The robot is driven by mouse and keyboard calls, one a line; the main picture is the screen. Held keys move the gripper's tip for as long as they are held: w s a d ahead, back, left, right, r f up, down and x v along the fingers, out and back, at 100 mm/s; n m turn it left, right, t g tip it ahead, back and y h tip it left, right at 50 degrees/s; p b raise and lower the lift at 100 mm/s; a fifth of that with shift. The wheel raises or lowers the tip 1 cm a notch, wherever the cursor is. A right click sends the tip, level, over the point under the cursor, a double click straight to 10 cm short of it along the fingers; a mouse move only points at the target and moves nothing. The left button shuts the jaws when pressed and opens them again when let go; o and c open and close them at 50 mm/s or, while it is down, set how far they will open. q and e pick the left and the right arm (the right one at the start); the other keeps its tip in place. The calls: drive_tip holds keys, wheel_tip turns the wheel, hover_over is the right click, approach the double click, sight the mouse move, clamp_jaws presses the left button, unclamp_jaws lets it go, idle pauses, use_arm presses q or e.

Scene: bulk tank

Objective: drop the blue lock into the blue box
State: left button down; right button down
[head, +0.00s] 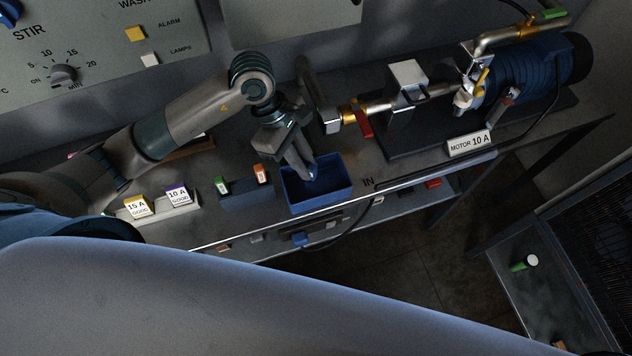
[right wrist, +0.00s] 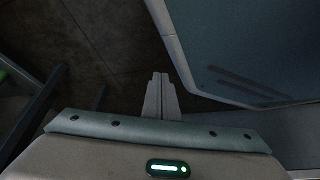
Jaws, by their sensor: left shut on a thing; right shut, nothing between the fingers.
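The open blue box (head: 322,198) stands on the bench near its front edge. My left gripper (head: 309,176) points down into the box's opening, with its fingertips around the level of the rim. It is shut on a small bluish thing at the fingertips, which looks like the blue lock; the fingers and the box's shade hide most of it. My right gripper (right wrist: 161,80) shows in the right wrist view, shut and empty, above dark floor.
A dark blue holder (head: 246,192) with green and orange fuses and a grey holder with 15 A and 10 A fuses (head: 160,205) stand left of the box. Piping with an orange fitting (head: 349,116) lies behind right. A blue motor (head: 530,75) is at the far right.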

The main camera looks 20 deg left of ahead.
drive_tip(key=shift+w, duration=0.15)
use_arm(q)
drive_tip(key=c, duration=1.6)
unclamp_jaws()
